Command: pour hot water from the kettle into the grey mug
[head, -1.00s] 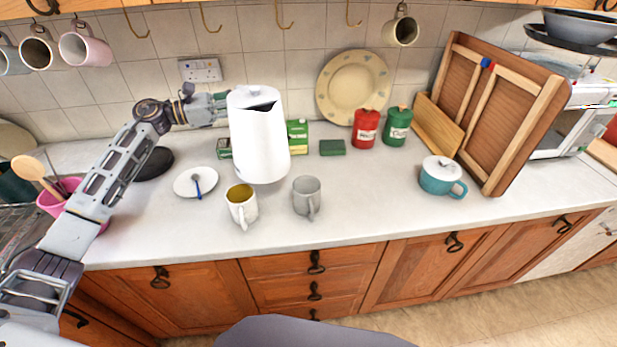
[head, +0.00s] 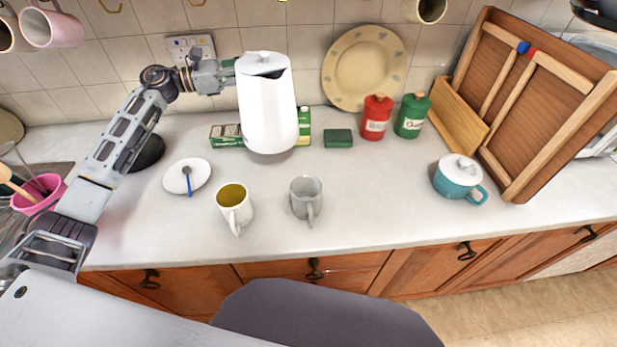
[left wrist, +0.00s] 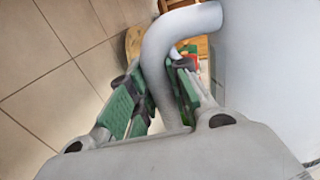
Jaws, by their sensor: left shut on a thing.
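The white kettle (head: 268,112) is upright, held up above the counter behind the mugs. My left gripper (head: 232,75) is shut on its handle, at the kettle's left side. In the left wrist view the green-padded fingers (left wrist: 158,100) close around the kettle's curved handle (left wrist: 168,45). The kettle's body (left wrist: 270,70) fills the right of that view. The grey mug (head: 305,200) stands upright on the counter, in front of the kettle and to its right. Its handle faces the front. My right gripper is not in view.
A white mug with a yellow inside (head: 234,206) stands left of the grey mug. A saucer with a blue spoon (head: 200,180) lies further left. Red (head: 376,118) and green (head: 412,116) canisters and a teal pot (head: 459,183) are to the right. Counter between is clear.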

